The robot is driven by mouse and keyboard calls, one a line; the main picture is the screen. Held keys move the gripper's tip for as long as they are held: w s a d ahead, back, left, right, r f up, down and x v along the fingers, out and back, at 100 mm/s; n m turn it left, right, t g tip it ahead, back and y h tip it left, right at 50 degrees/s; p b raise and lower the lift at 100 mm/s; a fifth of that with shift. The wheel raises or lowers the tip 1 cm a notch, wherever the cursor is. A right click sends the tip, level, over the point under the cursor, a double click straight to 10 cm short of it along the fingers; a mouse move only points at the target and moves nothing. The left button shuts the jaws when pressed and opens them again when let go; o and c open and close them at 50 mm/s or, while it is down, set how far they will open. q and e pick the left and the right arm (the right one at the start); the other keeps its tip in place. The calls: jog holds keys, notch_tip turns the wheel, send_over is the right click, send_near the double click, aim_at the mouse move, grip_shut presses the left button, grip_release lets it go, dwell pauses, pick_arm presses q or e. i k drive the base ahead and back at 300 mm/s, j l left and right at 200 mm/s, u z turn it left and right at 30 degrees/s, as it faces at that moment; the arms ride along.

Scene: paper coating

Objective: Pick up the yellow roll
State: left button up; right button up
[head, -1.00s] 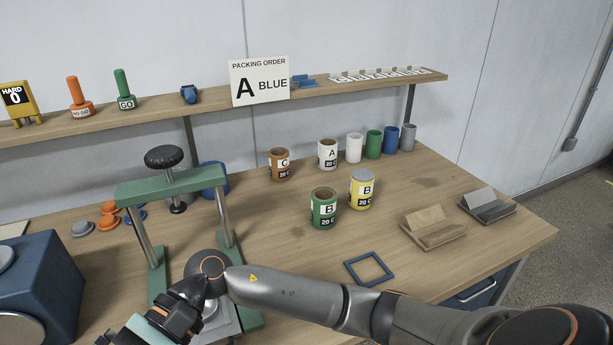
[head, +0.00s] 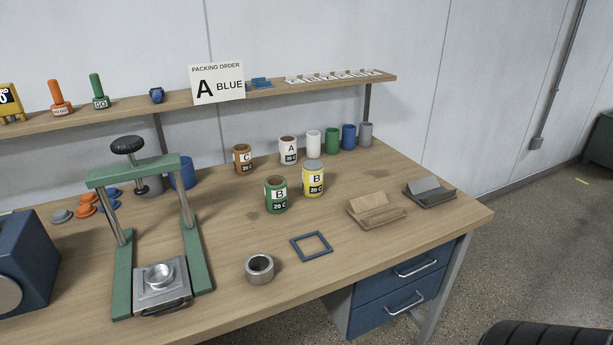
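The yellow roll (head: 313,181) stands upright on the wooden bench, right of centre. It has a grey top and a white and black label reading B 20 C. A green roll (head: 276,197), also labelled B, stands just in front and to its left, with a small gap between them. Nothing is touching the yellow roll.
Behind stand an orange-brown roll (head: 243,160), a white roll (head: 289,151) and several plain cylinders. A blue square frame (head: 311,247) and a grey ring (head: 259,269) lie in front. A green press (head: 122,268) stands left. Two wedge stands (head: 377,211) are right.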

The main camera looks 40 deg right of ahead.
aim_at(312, 181)
jog(key=i+l+z, duration=0.2)
jog(key=i+z, duration=0.25)
jog(key=i, duration=0.15)
jog(key=z, duration=1.1)
jog(key=j+u, duration=0.15)
jog(key=u, duration=0.2)
jog(key=k+j+u, duration=0.1)
jog(key=u, duration=0.25)
jog(key=j+u, duration=0.3)
jog(key=l, duration=0.1)
